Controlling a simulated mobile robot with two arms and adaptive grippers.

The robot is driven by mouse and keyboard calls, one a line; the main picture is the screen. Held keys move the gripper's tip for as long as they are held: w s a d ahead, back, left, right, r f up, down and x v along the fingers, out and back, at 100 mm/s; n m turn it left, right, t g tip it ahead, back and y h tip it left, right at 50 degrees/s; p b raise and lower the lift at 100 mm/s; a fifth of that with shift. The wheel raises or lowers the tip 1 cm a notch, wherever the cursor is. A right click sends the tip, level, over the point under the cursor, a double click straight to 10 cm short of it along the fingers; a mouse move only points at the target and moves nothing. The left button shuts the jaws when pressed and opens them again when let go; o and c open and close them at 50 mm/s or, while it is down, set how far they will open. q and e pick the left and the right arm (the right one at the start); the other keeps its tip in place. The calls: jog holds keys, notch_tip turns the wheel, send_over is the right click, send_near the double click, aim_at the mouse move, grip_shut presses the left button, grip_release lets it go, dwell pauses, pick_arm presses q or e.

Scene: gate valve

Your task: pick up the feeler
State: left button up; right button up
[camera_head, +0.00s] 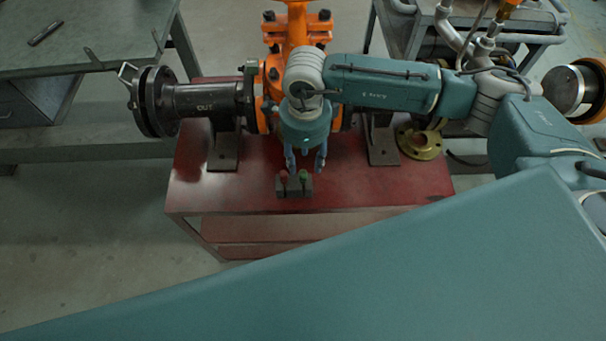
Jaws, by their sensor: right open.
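A small dark block (294,188) sits near the front edge of the red table (385,190). A red-topped piece (283,175) and a green-topped piece (304,175) stand in it side by side. I cannot tell for sure which thing is the feeler; these pieces are too small to make out. My right gripper (305,168) points down, just behind and over the block, with its two fingers apart. Nothing shows between them, and I cannot tell whether they touch the pieces. My left gripper is not in view.
The orange gate valve (297,27) and a dark flanged pipe (200,98) marked OUT stand behind. A brass flange (420,143) lies at the table's right. A grey bench (100,45) at the left bears a slim dark object (45,33). The red table's left front is clear.

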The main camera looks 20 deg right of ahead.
aim_at(305, 172)
jog(key=shift+f, duration=0.9)
notch_tip(305, 172, down, 4)
jog(key=shift+s+a+f+p, duration=0.1)
jog(key=shift+s+p, duration=0.05)
jog(key=shift+p, duration=0.8)
jog(key=shift+f, duration=0.6)
grip_shut()
